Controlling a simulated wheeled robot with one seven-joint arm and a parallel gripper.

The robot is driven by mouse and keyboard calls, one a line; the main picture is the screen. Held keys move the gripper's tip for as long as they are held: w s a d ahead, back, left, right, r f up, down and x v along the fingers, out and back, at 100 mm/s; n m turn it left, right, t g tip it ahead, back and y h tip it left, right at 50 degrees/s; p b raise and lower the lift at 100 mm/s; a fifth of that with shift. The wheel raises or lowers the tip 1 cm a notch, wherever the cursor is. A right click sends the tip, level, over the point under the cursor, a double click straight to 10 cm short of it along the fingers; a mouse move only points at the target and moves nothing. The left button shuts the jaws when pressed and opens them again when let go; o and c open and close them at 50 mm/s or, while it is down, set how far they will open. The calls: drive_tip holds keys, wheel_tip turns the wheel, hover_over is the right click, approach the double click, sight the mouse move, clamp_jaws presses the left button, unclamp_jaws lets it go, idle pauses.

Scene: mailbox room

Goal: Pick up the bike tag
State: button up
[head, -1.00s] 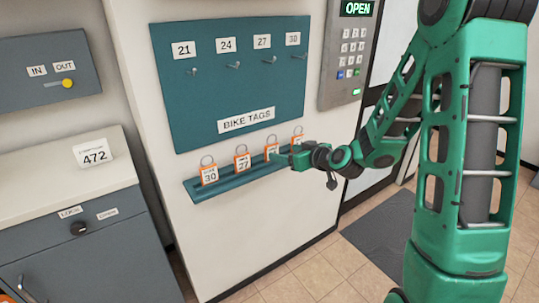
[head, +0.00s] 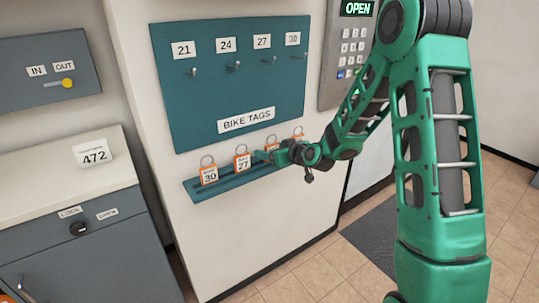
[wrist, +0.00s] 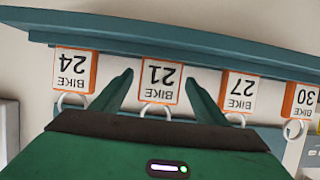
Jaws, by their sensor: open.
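Several white bike tags with orange edges and wire rings stand in a row on a teal ledge (head: 225,186) below the board. In the head view, tag 30 (head: 209,175) is leftmost, tag 27 (head: 242,162) is beside it, and the far right tag (head: 298,139) is partly seen. My gripper (head: 267,155) hides most of the tag between. In the wrist view, upside down, tag 21 (wrist: 160,80) appears between my open fingers (wrist: 159,82), with tag 24 (wrist: 75,70) left and tags 27 (wrist: 238,93) and 30 (wrist: 301,99) right. I cannot tell whether the fingers touch tag 21.
The teal bike tags board (head: 230,85) with empty hooks under numbers 21, 24, 27 and 30 is above the ledge. A keypad (head: 347,55) is on the right. A grey cabinet (head: 85,240) with a 472 sign (head: 93,153) stands left. Neighbouring tags are close to my fingers.

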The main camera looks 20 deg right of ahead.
sight(272, 144)
drive_tip(key=c, duration=1.1)
drive_tip(key=shift+c, duration=0.2)
drive_tip(key=shift+r, duration=0.15)
drive_tip(key=shift+r, duration=0.65)
wheel_tip(272, 144, up, 3)
drive_tip(key=s+a+r, duration=0.4)
drive_tip(key=s+r, duration=0.2)
drive_tip(key=s, duration=0.5)
drive_tip(key=shift+a+r, duration=0.15)
drive_tip(key=shift+r, duration=0.05)
